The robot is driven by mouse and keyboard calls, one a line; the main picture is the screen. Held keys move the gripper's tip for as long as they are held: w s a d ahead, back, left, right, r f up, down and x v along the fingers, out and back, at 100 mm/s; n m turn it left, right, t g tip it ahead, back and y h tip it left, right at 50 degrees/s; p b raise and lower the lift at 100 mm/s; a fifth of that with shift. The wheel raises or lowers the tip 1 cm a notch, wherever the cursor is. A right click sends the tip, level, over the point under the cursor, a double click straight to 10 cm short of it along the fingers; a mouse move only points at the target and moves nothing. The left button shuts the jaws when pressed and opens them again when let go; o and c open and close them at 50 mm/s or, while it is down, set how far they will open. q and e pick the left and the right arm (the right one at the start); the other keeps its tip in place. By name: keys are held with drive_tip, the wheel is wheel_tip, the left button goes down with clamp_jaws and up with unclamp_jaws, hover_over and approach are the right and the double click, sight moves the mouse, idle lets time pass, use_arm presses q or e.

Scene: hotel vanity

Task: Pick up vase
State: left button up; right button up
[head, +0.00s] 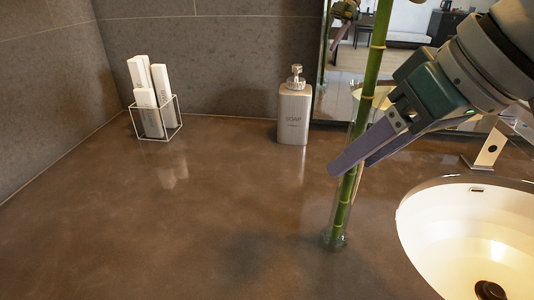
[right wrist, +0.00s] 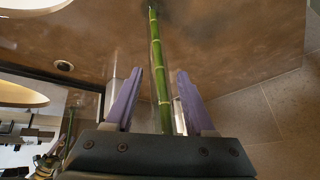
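The vase (head: 335,239) is a slim, clear glass tube standing on the brown counter, left of the sink, with a green bamboo stalk (head: 374,62) in it. The stalk also shows in the right wrist view (right wrist: 157,52). My right gripper (head: 352,166) reaches in from the upper right at the vase's upper part. In the right wrist view its purple fingers (right wrist: 158,75) are apart, one on each side of the stalk. The glass is hard to make out there, so I cannot tell whether a finger touches it. My left gripper is not in view.
A soap bottle (head: 294,108) stands at the back, left of the vase. A wire holder (head: 172,126) with white boxes is at the back left. The white sink (head: 424,240) and faucet (head: 486,149) are right. A mirror (head: 345,62) stands behind. The counter's front left is clear.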

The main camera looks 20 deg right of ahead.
clamp_jaws()
idle(1.1)
